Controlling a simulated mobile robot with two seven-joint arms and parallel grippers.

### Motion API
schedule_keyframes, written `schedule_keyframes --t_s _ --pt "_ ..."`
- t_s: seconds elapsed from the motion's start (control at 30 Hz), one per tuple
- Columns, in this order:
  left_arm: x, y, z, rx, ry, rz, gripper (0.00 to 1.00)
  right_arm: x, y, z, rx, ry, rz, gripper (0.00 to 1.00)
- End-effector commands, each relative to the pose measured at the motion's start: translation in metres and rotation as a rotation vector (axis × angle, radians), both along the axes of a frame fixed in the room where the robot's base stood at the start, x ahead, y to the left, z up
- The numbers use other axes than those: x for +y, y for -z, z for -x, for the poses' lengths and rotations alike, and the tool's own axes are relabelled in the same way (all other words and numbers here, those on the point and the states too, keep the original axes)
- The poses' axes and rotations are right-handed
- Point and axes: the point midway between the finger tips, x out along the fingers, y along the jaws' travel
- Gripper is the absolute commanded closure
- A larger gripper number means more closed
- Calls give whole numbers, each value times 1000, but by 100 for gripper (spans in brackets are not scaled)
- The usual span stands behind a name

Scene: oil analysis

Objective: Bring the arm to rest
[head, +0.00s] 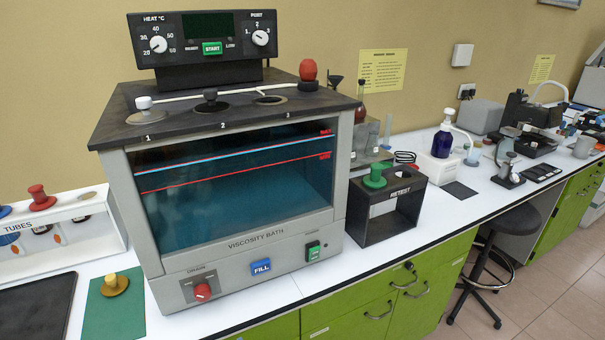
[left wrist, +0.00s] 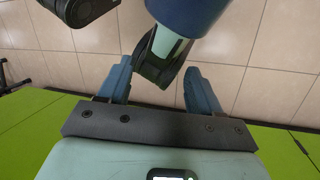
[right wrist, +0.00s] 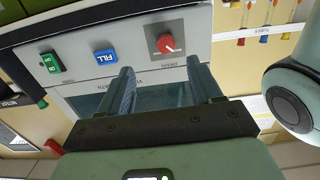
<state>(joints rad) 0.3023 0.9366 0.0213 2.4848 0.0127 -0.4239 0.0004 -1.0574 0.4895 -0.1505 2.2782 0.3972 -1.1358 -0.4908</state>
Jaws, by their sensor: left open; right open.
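My left gripper (left wrist: 158,85) shows in the left wrist view with its two blue fingers apart and nothing between them. Beyond it are floor tiles, green cabinet fronts and part of my own arm. My right gripper (right wrist: 160,90) shows in the right wrist view, open and empty. It faces the front of the viscosity bath (head: 240,200), whose red drain knob (right wrist: 167,43) and blue FILL button (right wrist: 106,60) appear beyond the fingers. Neither gripper shows in the head view.
A black RETEST holder (head: 388,228) with a green-topped piece (head: 375,177) stands right of the bath. A TUBES rack (head: 60,245) and a green mat (head: 112,312) are at left. A black stool (head: 505,222) stands by the green cabinets (head: 400,290).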

Motion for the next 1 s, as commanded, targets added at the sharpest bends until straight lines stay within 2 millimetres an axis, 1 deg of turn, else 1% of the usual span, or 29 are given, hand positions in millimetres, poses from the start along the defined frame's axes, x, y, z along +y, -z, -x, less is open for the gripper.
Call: schedule_keyframes --t_s 0.03,0.07,0.17,0.2,0.27,0.3,0.37,0.4,0.47,0.5,0.53,0.57,0.6,0.63,0.7,0.8,0.9,1.0 --pt "0 -6 0 1 0 0 36 -10 16 -9 44 16 27 36" --pt "0 -9 0 2 1 1 36 -17 28 -14 77 23 42 36" --pt "0 -22 1 6 2 1 36 -52 81 -31 234 60 100 36" --pt "0 -27 1 7 3 2 36 -70 105 -34 314 79 122 36" --pt "0 -36 1 11 5 2 36 -98 142 -35 438 109 148 36" --pt "0 -41 1 13 5 3 36 -117 166 -32 524 129 161 36" --pt "0 -49 0 16 6 3 36 -147 199 -22 658 163 173 36" --pt "0 -54 0 18 7 4 36 -168 220 -12 752 190 176 36" --pt "0 -63 0 21 8 6 36 -198 249 8 897 231 171 36" --pt "0 -69 -1 24 9 6 36 -216 266 25 997 259 161 36" --pt "0 -73 -1 26 9 6 36 -230 277 38 1071 279 152 36" --pt "-1 -78 -2 28 10 7 36 -242 287 53 1145 301 140 36" --pt "-1 -83 -3 29 11 8 36 -256 297 73 1239 327 119 36" --pt "-1 -87 -4 30 12 8 36 -265 303 88 1307 346 102 36" --pt "-1 -96 -6 32 13 9 36 -280 312 121 1449 383 57 36" --pt "-1 -105 -9 32 13 9 36 -292 317 159 1604 422 -2 36" --pt "0 -110 -11 33 15 10 36 -297 317 182 1699 443 -46 36" --pt "0 -111 -11 34 15 9 36 -298 317 193 1742 451 -67 36"
